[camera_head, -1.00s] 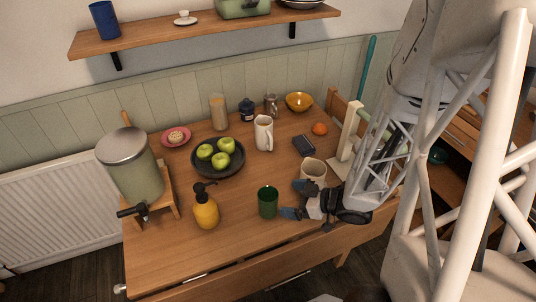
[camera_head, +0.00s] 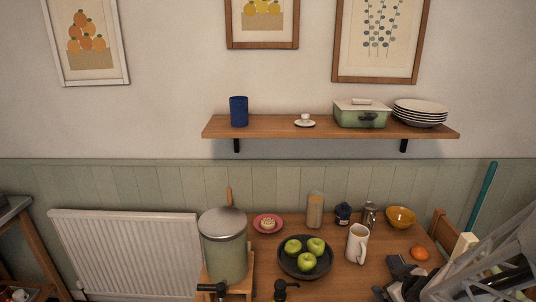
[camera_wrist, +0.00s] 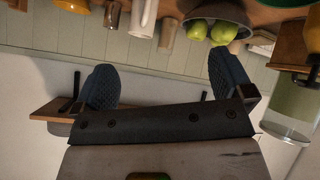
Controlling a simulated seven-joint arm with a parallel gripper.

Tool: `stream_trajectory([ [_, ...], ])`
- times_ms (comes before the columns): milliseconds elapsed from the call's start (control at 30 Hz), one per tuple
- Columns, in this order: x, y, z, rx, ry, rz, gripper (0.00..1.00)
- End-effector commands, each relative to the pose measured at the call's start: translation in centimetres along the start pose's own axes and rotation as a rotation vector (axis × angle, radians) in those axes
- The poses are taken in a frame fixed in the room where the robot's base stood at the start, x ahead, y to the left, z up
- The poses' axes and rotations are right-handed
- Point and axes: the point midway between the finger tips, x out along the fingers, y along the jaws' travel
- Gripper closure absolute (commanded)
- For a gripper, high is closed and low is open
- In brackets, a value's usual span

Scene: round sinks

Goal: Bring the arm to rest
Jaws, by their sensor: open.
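My gripper (camera_wrist: 164,82) is open and empty in the wrist view, with its two dark blue textured fingers spread wide apart and nothing between them. The wrist picture is upside down and looks toward the panelled wall. In the head view my gripper (camera_head: 402,284) shows at the lower right, over the right part of the table and to the right of the white jug. The bottom edge cuts off part of it.
The table holds a white jug (camera_head: 357,243), a dark bowl (camera_head: 291,268) of green apples, a lidded dispenser (camera_head: 224,250), an orange (camera_head: 419,253) and a yellow bowl (camera_head: 400,216). A wall shelf (camera_head: 280,128) runs above. A radiator (camera_head: 125,250) stands left.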

Motion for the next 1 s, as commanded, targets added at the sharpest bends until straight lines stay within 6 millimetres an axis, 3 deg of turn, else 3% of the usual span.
stream_trajectory([
  [200,-3.0,1.5,-3.1,0.062,-0.131,0.129,0.01],
  [467,-7.7,0.8,-5.8,0.185,-0.285,0.199,0.01],
  [667,-11.8,-1.5,-7.5,0.295,-0.397,0.185,0.01],
  [1000,-19.5,-8.0,-10.0,0.456,-0.569,0.028,0.01],
])
